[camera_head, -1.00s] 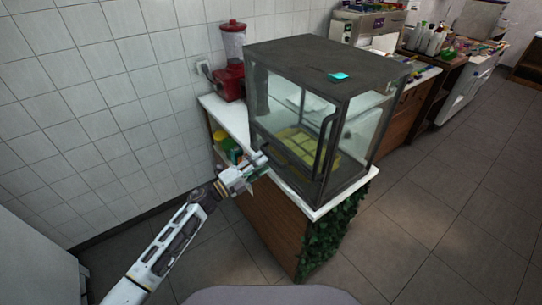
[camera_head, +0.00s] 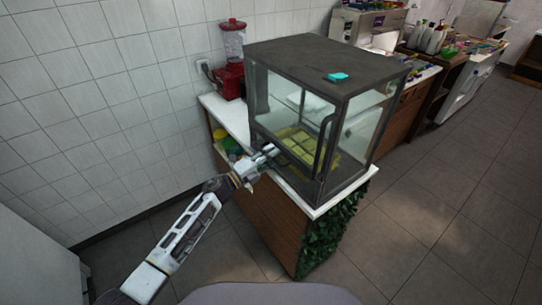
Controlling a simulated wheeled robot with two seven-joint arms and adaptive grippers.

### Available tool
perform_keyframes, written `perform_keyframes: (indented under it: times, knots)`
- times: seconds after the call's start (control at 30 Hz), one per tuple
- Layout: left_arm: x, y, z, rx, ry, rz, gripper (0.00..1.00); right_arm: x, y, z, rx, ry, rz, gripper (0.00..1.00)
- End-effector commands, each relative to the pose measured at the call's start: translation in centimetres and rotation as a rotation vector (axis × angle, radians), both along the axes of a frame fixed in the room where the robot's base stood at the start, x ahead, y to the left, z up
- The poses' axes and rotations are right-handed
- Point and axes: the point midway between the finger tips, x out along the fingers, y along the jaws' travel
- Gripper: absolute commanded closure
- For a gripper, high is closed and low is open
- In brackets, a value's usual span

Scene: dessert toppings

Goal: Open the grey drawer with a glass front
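The grey case with a glass front (camera_head: 318,62) stands on a white-topped wooden counter. Its front looks closed, with a dark vertical handle (camera_head: 325,146) near the right end. Yellow-green items lie on its floor behind the glass. My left gripper (camera_head: 271,152) is in front of the glass, low and left of the handle and apart from it. Its fingers are too small to tell whether they are open or shut, and I see nothing held. My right gripper is out of view.
The wooden counter (camera_head: 262,215) has leaves (camera_head: 322,238) on its right end. A red blender (camera_head: 231,78) stands behind at the left, and a small cyan item (camera_head: 338,76) lies on the case. The tiled floor (camera_head: 430,220) to the right is clear.

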Motion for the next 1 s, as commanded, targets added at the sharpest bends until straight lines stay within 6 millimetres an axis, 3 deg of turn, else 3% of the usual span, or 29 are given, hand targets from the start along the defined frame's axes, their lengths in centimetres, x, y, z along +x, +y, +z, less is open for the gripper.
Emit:
perform_keyframes:
  times: [0.03,0.17,0.67,1.0]
  knots:
    - [0.0,0.0,0.0,0.0,0.0,0.0,0.83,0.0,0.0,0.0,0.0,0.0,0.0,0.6]
    - [0.0,0.0,0.0,0.0,0.0,0.0,1.0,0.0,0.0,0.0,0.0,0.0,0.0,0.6]
    - [-0.2,0.4,-0.1,0.001,0.001,0.001,1.0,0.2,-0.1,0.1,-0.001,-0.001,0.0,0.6]
    - [-2.3,3.1,-0.2,0.003,0.004,0.001,1.0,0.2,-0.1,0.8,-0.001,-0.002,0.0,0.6]
